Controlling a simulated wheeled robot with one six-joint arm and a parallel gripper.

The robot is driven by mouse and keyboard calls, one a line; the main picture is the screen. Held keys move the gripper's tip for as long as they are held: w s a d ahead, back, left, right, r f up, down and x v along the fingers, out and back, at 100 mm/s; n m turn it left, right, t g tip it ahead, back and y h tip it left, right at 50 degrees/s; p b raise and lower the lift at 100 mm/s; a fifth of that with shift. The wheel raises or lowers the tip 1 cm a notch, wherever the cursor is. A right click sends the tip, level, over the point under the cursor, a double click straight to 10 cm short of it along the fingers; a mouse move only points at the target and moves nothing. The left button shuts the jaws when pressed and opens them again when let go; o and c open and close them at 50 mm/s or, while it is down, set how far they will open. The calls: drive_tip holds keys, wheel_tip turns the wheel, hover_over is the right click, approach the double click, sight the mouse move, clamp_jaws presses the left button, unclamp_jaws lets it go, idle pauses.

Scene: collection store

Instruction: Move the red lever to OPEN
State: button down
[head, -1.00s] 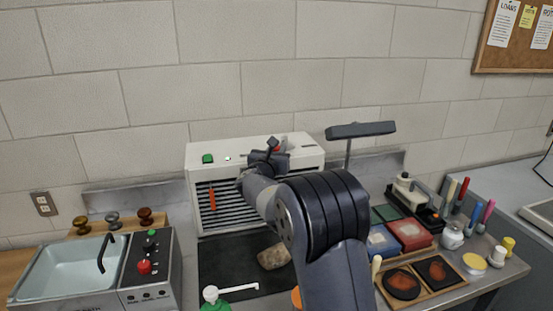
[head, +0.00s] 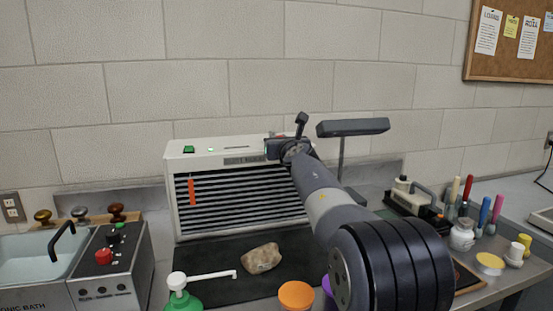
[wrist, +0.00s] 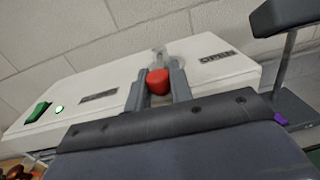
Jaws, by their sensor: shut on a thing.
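The red lever (wrist: 158,82) shows in the wrist view as a red knob between my two fingers, on top of the white slatted unit (wrist: 95,82). My gripper (wrist: 158,86) is shut on the knob. An OPEN label (wrist: 217,56) lies just right of the knob, and another label (wrist: 98,96), too blurred to read, lies to its left. In the head view my gripper (head: 282,148) is at the right end of the unit's top, and the lever is mostly hidden behind it. A green switch (head: 188,149) and a lit green lamp (head: 210,149) are on the unit's left.
A grey lamp head on a post (head: 352,128) stands close to the right of my gripper. A rock (head: 261,258) lies on the black mat before the unit. A green pump bottle (head: 182,292) and an orange-lidded jar (head: 296,295) stand nearer.

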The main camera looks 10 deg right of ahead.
drive_tip(key=d+n+y, duration=0.1)
drive_tip(key=y, duration=0.1)
drive_tip(key=d+n+g+y, duration=0.1)
drive_tip(key=n+y, duration=0.1)
drive_tip(key=y, duration=0.1)
drive_tip(key=w+d+n+y, duration=0.1)
drive_tip(key=d+n+y, duration=0.1)
drive_tip(key=shift+r+g, duration=0.2)
drive_tip(key=shift+g, duration=0.2)
drive_tip(key=n+g+y+p, duration=0.1)
drive_tip(key=p, duration=0.1)
drive_tip(key=w+d+n+y+p, duration=0.1)
drive_tip(key=y+p, duration=0.1)
drive_tip(key=n+g+y+p, duration=0.1)
drive_tip(key=p, duration=0.1)
drive_tip(key=shift+w+d+r+g, duration=0.1)
drive_tip(key=shift+w+d+g, duration=0.05)
drive_tip(key=shift+d+g, duration=0.15)
drive_tip(key=p, duration=0.1)
drive_tip(key=n+g+y+p, duration=0.1)
drive_tip(key=p, duration=0.1)
drive_tip(key=shift+w+d+y, duration=0.2)
drive_tip(key=shift+w+y, duration=0.05)
drive_tip(key=shift+y, duration=0.05)
drive_tip(key=shift+w+d+f+n+g+y+p, duration=0.1)
drive_tip(key=shift+d+f+n+g+y+p, duration=0.2)
drive_tip(key=shift+p, duration=0.75)
drive_tip(key=shift+a, duration=0.15)
drive_tip(key=c, duration=1.3)
unclamp_jaws()
